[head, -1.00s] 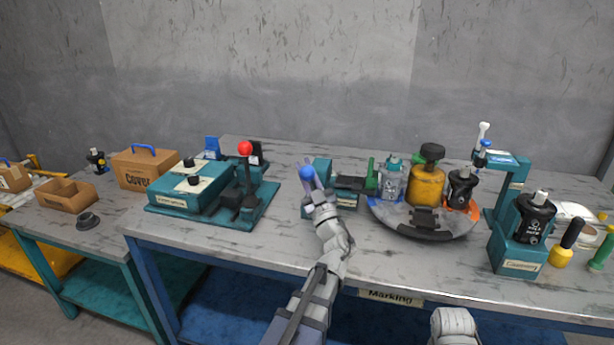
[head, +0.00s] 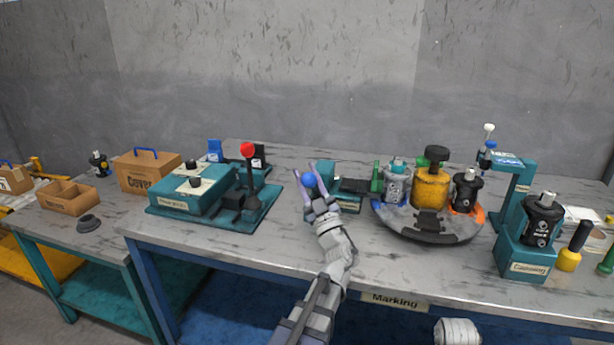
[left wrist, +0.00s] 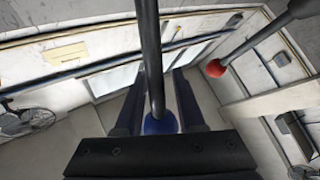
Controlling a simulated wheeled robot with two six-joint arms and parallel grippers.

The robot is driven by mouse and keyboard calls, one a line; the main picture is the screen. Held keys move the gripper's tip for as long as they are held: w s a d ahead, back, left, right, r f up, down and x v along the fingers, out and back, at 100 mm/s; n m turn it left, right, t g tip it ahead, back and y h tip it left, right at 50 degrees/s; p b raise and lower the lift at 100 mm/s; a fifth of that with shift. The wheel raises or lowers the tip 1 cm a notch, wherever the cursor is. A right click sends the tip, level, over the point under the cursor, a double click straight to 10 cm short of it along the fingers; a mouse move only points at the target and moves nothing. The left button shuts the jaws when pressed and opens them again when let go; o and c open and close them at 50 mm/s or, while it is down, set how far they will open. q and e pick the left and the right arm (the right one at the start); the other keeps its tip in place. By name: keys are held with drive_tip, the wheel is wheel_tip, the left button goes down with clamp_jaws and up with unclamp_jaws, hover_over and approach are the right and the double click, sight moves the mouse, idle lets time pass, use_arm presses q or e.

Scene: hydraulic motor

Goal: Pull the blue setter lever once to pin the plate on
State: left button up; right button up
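The setter lever has a blue ball knob (head: 308,180) at the front left of a small teal fixture (head: 325,173) near the middle of the bench. My left gripper (head: 308,182) is at the knob, its two fingers spread to either side. In the left wrist view, the lever's dark rod (left wrist: 151,55) runs down the middle to the blue knob (left wrist: 159,124), which sits between the fingers. The fingers look apart, and I cannot tell whether they touch the knob. The plate cannot be made out. My right gripper is out of view.
A red-knobbed lever (head: 247,150) stands on a teal press (head: 190,190) to the left. The bench front between press and tray is clear.

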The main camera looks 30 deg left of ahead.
use_arm(q)
drive_tip(key=shift+o, duration=0.4)
drive_tip(key=s+d, duration=0.7)
drive_tip(key=d, duration=0.4)
drive_tip(key=shift+f+b, duration=0.35)
drive_tip(key=shift+s+a, duration=0.1)
